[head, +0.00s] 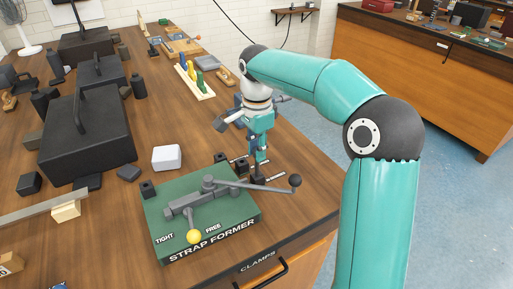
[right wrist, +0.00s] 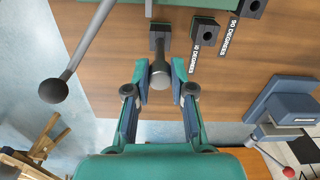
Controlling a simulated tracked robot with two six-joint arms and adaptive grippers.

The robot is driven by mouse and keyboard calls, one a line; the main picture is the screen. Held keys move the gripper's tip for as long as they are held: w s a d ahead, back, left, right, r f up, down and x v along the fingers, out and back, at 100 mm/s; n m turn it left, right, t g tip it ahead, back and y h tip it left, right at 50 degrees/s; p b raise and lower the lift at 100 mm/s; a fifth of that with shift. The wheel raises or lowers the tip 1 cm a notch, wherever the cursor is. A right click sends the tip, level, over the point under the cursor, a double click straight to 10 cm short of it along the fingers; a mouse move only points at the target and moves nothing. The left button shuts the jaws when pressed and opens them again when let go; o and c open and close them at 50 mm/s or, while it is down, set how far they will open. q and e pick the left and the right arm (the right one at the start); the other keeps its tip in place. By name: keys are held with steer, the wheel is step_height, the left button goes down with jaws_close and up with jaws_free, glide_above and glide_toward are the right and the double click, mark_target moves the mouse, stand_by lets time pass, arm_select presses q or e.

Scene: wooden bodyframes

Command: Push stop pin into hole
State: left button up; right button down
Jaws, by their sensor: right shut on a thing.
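My right gripper (head: 261,158) points down just behind the strap former (head: 215,228), a green board with grey levers. In the right wrist view its fingertips (right wrist: 160,72) are shut on the stop pin (right wrist: 160,76), a grey pin with a rounded end. The pin is seen nearly end-on, beside a dark block (right wrist: 160,34). Whether its tip touches that block cannot be told. Two more dark blocks with holes stand near it, one labelled 90 DEGREES (right wrist: 250,8) and another (right wrist: 205,29) with a degrees label. My left gripper is not in view.
The former's long lever with a black ball (head: 295,180) reaches right, close to my gripper. A yellow knob (head: 194,237) sits by TIGHT and FREE. A white block (head: 166,158) and a large dark case (head: 87,135) stand to the left. The bench's right edge is close.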

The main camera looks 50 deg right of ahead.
steer(key=shift+f+b, duration=0.65)
steer(key=shift+f, duration=0.35)
steer(key=c, duration=0.9)
jaws_free()
steer(key=shift+r, duration=0.1)
step_height(320, 180, up, 12)
steer(key=shift+f, duration=0.1)
